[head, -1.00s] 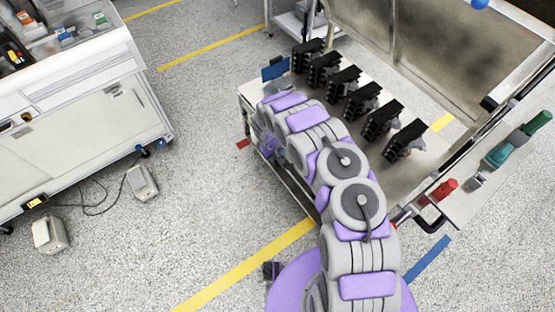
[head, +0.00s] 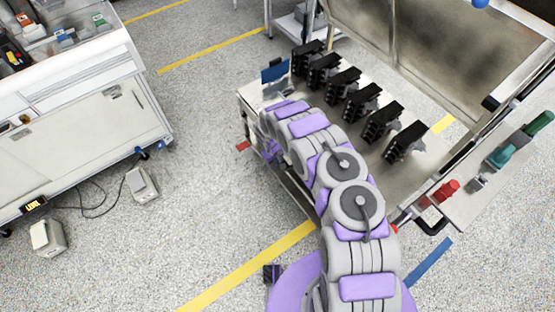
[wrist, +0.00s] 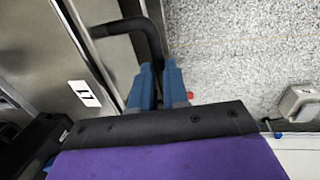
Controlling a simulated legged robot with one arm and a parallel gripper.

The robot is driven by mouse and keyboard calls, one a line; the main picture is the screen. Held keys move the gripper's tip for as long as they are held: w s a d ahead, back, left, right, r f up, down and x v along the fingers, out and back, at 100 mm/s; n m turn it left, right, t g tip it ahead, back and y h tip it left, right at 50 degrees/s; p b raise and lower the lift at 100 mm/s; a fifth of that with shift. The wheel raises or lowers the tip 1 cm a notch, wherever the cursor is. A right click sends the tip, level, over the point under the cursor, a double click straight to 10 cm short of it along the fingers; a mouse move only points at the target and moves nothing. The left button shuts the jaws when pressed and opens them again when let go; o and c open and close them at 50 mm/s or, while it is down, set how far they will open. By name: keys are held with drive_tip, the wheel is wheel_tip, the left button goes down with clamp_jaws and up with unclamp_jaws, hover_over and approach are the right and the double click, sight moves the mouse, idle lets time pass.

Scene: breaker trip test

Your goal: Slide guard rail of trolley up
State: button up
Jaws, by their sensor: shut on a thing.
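The trolley (head: 405,175) is a metal cart with its see-through lid raised in the head view. In the wrist view, a black bent bar (wrist: 127,27), which looks like the guard rail's handle, runs along the trolley's metal side (wrist: 45,60). My gripper (wrist: 160,85) has blue fingers closed around the lower end of this bar. In the head view my arm reaches over the trolley's near left edge, and its own links hide the gripper and the held bar. I cannot tell the rail's height from these views.
Several black breakers (head: 362,100) stand in a row on the trolley top, close beside my arm. A white bench (head: 80,130) stands at the left, with a small grey box (head: 141,185) and cables on the floor.

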clamp_jaws()
wheel_tip(320, 180, up, 6)
drive_tip(key=p, duration=0.3)
drive_tip(key=shift+r+p, duration=0.25)
drive_tip(key=shift+p, duration=0.15)
drive_tip(key=shift+f, duration=0.1)
drive_tip(key=o, duration=0.6)
unclamp_jaws()
drive_tip(key=shift+c, duration=0.2)
drive_tip(key=shift+o, duration=0.7)
